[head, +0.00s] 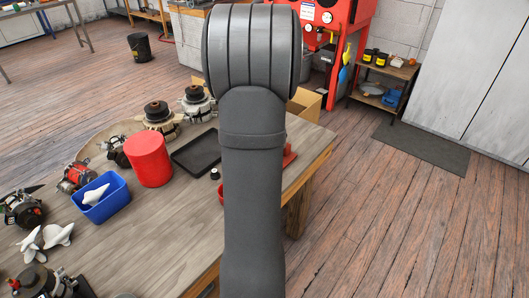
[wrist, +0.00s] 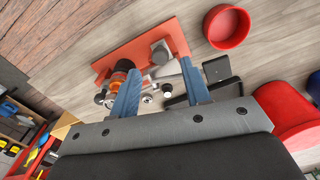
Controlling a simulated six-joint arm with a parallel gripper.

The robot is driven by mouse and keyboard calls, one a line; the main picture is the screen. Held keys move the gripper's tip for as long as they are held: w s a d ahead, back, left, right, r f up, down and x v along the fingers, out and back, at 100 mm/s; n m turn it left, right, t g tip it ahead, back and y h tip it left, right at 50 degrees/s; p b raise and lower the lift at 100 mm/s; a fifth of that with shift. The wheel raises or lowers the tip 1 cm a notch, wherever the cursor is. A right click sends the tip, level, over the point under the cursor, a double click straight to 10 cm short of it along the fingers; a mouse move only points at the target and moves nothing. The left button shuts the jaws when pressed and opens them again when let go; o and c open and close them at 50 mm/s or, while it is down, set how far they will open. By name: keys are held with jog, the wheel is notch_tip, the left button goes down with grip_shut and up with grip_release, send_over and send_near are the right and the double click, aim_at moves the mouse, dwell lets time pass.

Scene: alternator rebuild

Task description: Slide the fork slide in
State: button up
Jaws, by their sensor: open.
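In the wrist view my gripper (wrist: 160,70) has its two blue fingers apart, over a red base plate (wrist: 115,66). Small metal parts, a dark cylinder with an orange ring (wrist: 124,65) and a grey knob-like part (wrist: 160,52) stand on or by the plate, between and around the fingers. I cannot tell which of these is the fork slide, and the fingers hide some of them. Nothing is clearly held. In the head view my arm hides the gripper and most of the red plate; only its edge (head: 290,156) shows at the right.
A red bowl (wrist: 228,26) lies beside the plate. On the bench stand a red cylinder (head: 148,158), a black tray (head: 195,152), a blue bin (head: 100,205) with a white part, and several alternators. The bench's right edge is close to the plate.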

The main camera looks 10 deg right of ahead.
jog(key=shift+f, duration=1.8)
grip_shut()
